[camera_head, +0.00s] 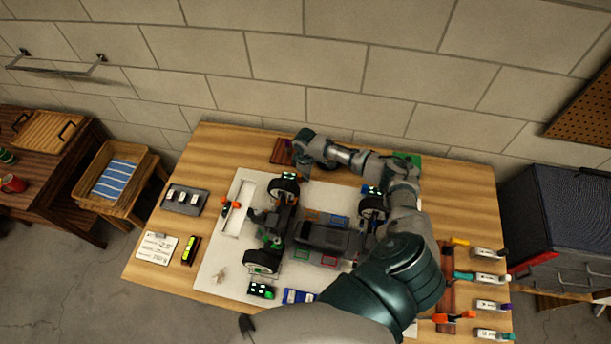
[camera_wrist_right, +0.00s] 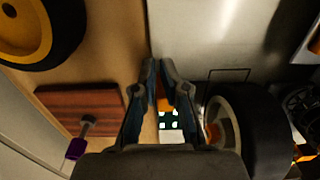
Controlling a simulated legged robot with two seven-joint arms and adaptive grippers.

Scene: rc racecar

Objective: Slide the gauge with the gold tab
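Several white gauges lie at the table's right end. The top gauge (camera_head: 487,253) has a yellow-gold tab (camera_head: 459,241) near its left end. The others have teal, orange, purple and green colours by them. My right gripper (camera_head: 303,168) is far from them, over the upper left wheel of the racecar (camera_head: 323,238). In the right wrist view its fingertips (camera_wrist_right: 160,70) nearly meet, with no held object clear. A small orange part (camera_wrist_right: 163,105) shows between the fingers, apparently beyond them. My left gripper is not in view.
A dark red block (camera_wrist_right: 80,110) with a purple-ended rod lies beside the right gripper; it shows at the table's back (camera_head: 281,152). My right arm crosses above the car's right side. A dark cabinet (camera_head: 555,215) stands right of the table. Bare table (camera_head: 225,150) shows at the back left.

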